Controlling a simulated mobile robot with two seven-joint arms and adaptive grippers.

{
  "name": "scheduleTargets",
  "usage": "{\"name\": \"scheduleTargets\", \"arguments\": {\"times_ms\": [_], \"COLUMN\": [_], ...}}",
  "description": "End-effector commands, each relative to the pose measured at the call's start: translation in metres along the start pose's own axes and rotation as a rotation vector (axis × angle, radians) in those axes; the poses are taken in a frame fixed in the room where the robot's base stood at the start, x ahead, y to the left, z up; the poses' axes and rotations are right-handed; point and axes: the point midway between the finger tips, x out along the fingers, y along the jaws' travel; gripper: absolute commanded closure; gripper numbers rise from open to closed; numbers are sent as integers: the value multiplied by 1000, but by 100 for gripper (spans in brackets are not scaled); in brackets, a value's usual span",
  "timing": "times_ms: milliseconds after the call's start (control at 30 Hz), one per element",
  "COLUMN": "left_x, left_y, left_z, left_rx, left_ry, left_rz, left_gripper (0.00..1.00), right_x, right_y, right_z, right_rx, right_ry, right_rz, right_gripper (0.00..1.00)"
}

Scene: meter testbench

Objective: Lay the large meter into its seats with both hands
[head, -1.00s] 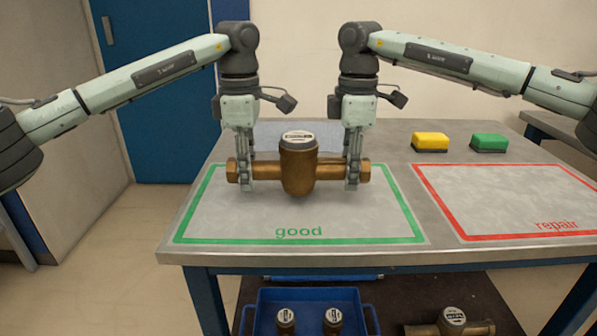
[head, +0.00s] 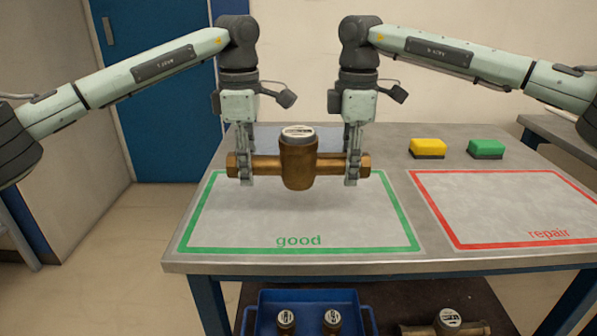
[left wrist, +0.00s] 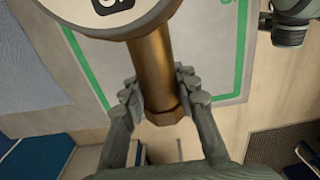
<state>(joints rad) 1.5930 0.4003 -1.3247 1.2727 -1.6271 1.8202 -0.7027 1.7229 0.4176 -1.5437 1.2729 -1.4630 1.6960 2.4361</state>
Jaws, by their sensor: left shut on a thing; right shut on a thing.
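The large meter (head: 297,165) is a brass body with a white dial on top and a pipe stub on each side. It hangs level above the table, over the back part of the green "good" outline. My left gripper (head: 246,178) is shut on its left pipe stub, and my right gripper (head: 352,178) is shut on its right stub. In the left wrist view the brass pipe (left wrist: 155,75) of the meter lies between my left gripper's fingers (left wrist: 158,100), with the dial at the top edge. I cannot make out any seats for the meter.
A red "repair" outline (head: 462,245) lies on the right of the table. A yellow sponge (head: 427,148) and a green sponge (head: 486,149) stand behind it. Below, a blue tray (head: 308,297) holds two small meters; another large meter (head: 449,322) lies beside it.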

Motion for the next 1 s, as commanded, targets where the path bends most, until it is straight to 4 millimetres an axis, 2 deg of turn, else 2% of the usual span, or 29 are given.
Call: {"name": "scheduleTargets", "arguments": {"times_ms": [267, 1000], "left_x": [1, 28], "left_y": [-9, -88], "left_z": [0, 0], "left_rx": [2, 2], "left_ry": [-2, -1], "left_rz": [2, 2], "left_gripper": [100, 100], "right_x": [1, 28], "right_y": [-8, -88], "right_z": [0, 0], "right_rx": [0, 0], "right_ry": [2, 1], "right_rz": [3, 4], "right_gripper": [100, 100]}}
